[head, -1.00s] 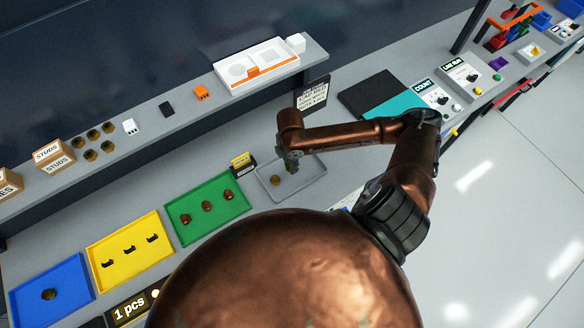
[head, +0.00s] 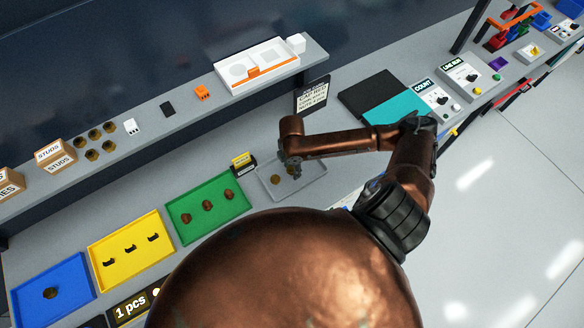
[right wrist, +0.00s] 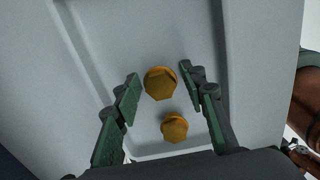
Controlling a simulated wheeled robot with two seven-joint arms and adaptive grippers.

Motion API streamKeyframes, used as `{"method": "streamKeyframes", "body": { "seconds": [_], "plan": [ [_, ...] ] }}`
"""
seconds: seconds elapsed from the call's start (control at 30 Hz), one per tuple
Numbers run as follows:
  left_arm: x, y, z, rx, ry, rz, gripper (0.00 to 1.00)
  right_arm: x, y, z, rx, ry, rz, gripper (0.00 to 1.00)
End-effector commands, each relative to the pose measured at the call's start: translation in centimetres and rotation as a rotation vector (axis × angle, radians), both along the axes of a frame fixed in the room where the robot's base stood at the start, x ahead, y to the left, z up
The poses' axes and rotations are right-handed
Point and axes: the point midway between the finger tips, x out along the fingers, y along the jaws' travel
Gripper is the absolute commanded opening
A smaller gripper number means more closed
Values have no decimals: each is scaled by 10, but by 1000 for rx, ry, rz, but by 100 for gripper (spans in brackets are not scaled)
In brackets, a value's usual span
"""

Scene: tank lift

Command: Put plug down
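A shallow grey tray (head: 313,187) stands on the bench below my right gripper (head: 290,170). One brass-coloured hex plug (head: 275,180) lies in the tray, left of the gripper. A second plug (head: 291,169) is at the fingers, partly hidden in the head view. In the right wrist view, the gripper (right wrist: 159,85) is open, with one gold hex plug (right wrist: 160,83) between its fingertips and visible gaps on both sides. The other gold plug (right wrist: 174,127) lies close to it, nearer the palm. My left gripper is not in view.
A green tray (head: 236,205), a yellow tray (head: 106,275) and a blue tray (head: 78,268) with parts stand to the left. A small black-and-yellow sign (head: 243,163) stands beside the grey tray. A black panel (head: 375,92) and teal mat (head: 395,110) lie behind right.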

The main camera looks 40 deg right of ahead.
Motion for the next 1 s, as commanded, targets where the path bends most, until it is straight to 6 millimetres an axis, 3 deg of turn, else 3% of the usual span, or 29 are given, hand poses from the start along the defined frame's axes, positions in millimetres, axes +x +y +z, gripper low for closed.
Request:
{"method": "streamKeyframes", "body": {
  "seconds": [0.2, 0.33, 0.73, 1.0],
  "plan": [
    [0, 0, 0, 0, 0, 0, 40, 0, 0, 2, 0, -1, 0, 38],
    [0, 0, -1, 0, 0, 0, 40, 1, -1, 13, -1, -3, 1, 38],
    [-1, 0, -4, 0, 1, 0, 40, 1, 0, 93, -2, -5, 2, 38],
    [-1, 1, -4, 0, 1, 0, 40, 0, 0, 121, 0, -1, 0, 38]
  ]
}}
